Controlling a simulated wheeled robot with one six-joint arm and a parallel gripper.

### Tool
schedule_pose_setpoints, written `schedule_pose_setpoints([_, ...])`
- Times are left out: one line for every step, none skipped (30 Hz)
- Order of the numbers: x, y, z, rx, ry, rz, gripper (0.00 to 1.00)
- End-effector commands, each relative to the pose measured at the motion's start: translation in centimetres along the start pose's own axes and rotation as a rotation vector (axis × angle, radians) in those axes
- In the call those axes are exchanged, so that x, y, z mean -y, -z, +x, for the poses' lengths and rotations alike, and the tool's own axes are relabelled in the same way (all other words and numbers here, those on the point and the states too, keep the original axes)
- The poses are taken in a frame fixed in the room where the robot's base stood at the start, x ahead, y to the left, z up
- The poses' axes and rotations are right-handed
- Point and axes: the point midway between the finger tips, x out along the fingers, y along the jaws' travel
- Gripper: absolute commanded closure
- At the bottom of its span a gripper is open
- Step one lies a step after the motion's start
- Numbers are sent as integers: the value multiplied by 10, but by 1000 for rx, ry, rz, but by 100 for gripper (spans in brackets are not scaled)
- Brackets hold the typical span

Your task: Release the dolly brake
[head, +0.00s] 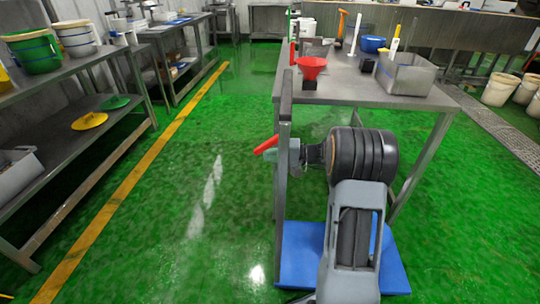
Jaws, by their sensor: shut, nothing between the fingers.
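A red lever (265,145) sticks out to the left of an upright grey post (284,110) and slopes down to the left. I take it for the dolly's brake lever. A blue platform (300,245), which looks like the dolly deck, lies on the floor at the foot of the post, partly hidden by my arm. My gripper (276,158) is shut and empty beside the post, just below the lever. I cannot tell whether it touches the lever. The lever's mount is hidden behind my wrist and the post.
A steel table (340,92) stands behind my arm, with a red funnel (311,67) and a metal bin (405,74) on it. A shelf bench (60,135) with buckets stands at the left. Green floor beside the yellow line (130,155) is clear. White buckets (499,90) stand at the right.

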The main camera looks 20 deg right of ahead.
Motion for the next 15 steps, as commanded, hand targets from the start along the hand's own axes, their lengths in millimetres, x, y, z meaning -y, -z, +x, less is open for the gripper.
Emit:
schedule_pose_setpoints([-11, 0, -3, 0, 0, 1, 100])
schedule_pose_setpoints([-16, 1, -5, 0, 1, 1, 100])
schedule_pose_setpoints([-22, 1, -8, 1, 1, 1, 100])
schedule_pose_setpoints([-28, 1, -10, 1, 0, 1, 100])
schedule_pose_setpoints([-33, 2, -13, 3, 0, 1, 100])
schedule_pose_setpoints([-32, 2, -20, 3, 0, 0, 100])
schedule_pose_setpoints([-28, 2, -27, 3, 0, 1, 100])
schedule_pose_setpoints([-28, 2, -33, 2, 0, 2, 100])
schedule_pose_setpoints([-30, 2, -41, 3, 0, 2, 100])
schedule_pose_setpoints([-32, 2, -47, 3, 1, 2, 100])
schedule_pose_setpoints([-33, 2, -53, 2, 0, 2, 100])
schedule_pose_setpoints([-35, 2, -61, 2, 0, 2, 100])
schedule_pose_setpoints([-36, 2, -66, 3, 1, 2, 100])
schedule_pose_setpoints([-37, 2, -72, 2, 1, 2, 100])
schedule_pose_setpoints([-39, 2, -78, 3, -1, 1, 100])
